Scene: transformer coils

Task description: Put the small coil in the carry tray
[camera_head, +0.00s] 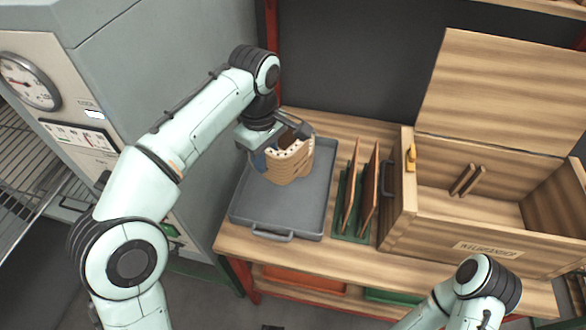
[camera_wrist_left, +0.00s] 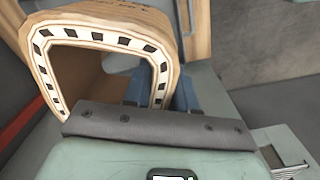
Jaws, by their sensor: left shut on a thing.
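The small coil (camera_head: 290,163) is a tan wound ring with a pale rim marked by dark squares. In the head view it is over the back part of the grey carry tray (camera_head: 281,206). I cannot tell whether it touches the tray floor. My left gripper (camera_head: 276,150) is shut on the coil's wall from above and the left. In the left wrist view the coil (camera_wrist_left: 150,22) shows its open end and hollow middle, and its near edge is hidden behind the gripper's grey pad. My right arm shows at the lower right, but its gripper is out of view.
A green rack with upright reddish boards (camera_head: 362,195) stands right of the tray. Beyond it is an open wooden crate (camera_head: 405,240) with its lid raised. A grey cabinet with a gauge (camera_head: 30,81) is at the left. The front of the tray is clear.

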